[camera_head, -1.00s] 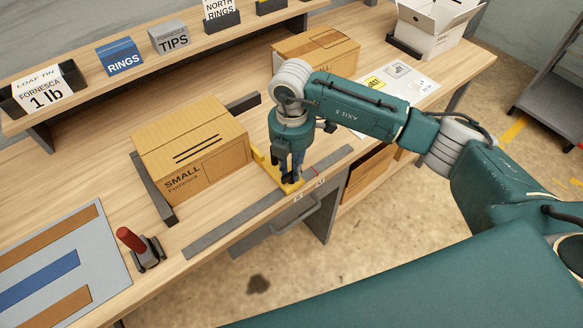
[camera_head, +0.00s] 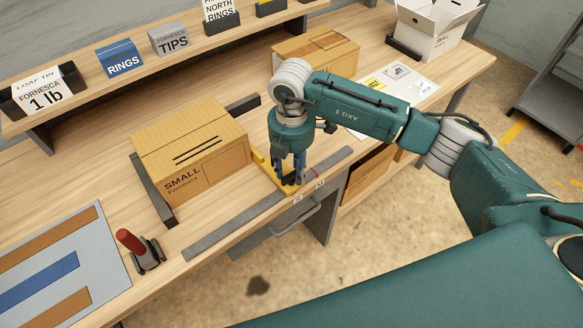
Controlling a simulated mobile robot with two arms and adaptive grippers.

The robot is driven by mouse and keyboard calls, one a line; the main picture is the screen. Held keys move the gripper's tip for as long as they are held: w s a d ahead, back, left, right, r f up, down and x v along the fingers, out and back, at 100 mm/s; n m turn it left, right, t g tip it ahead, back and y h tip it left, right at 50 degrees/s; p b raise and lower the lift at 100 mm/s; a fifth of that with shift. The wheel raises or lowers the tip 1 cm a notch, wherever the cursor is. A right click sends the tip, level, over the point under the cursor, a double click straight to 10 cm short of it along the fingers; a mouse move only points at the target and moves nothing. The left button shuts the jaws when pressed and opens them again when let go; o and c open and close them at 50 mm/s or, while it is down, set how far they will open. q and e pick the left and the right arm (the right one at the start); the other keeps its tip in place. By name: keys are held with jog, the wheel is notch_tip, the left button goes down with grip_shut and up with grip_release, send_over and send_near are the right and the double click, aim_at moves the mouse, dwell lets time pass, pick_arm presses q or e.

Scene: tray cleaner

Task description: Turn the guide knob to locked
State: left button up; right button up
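My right gripper (camera_head: 291,181) points down over the yellow guide (camera_head: 259,158) on the workbench, to the right of the small cardboard box (camera_head: 192,150). Its fingers are dark and narrow, low against the yellow base near the front edge. The guide knob is hidden by the fingers and wrist, so I cannot see its position or whether the fingers hold it. A label strip with small marks (camera_head: 309,188) shows just right of the fingertips. My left gripper is not in view.
A dark rail (camera_head: 235,225) runs along the bench's front edge. A red-handled tool (camera_head: 130,241) stands at the front left beside a striped mat (camera_head: 105,235). Another carton (camera_head: 318,50) and an open white box (camera_head: 432,42) stand behind. A shelf with bins runs along the back.

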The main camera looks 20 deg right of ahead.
notch_tip(320, 180, up, 12)
dwell(0.4)
jog(key=shift+f, duration=0.15)
